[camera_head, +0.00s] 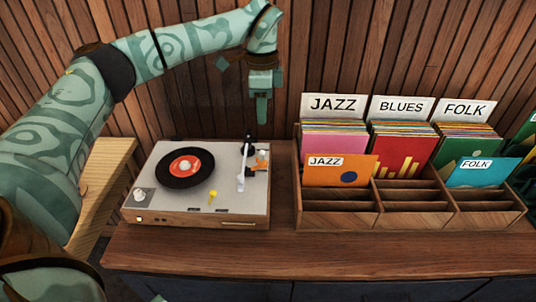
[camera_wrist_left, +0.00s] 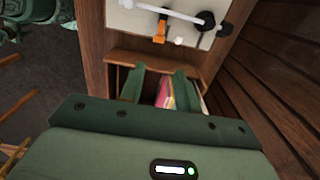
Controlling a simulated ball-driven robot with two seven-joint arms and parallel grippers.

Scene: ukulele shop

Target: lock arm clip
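The turntable (camera_head: 168,208) stands on the wooden counter with a black record (camera_head: 205,172) on it. Its white tonearm (camera_head: 243,168) lies along the right side of the deck, with a dark pivot behind. An orange clip (camera_head: 262,158) sits beside the tonearm. In the left wrist view the tonearm (camera_wrist_left: 178,14) runs across the top and the orange clip (camera_wrist_left: 160,31) is next to it; whether the clip is fastened cannot be told. My left gripper (camera_head: 262,108) points down, raised behind the tonearm. In the wrist view its fingers (camera_wrist_left: 159,88) are apart with nothing held. My right gripper is not in view.
A wooden record crate (camera_head: 335,222) with JAZZ, BLUES and FOLK labels stands close right of the turntable. A slatted wood wall (camera_head: 345,50) rises behind. The counter front (camera_head: 320,258) is clear.

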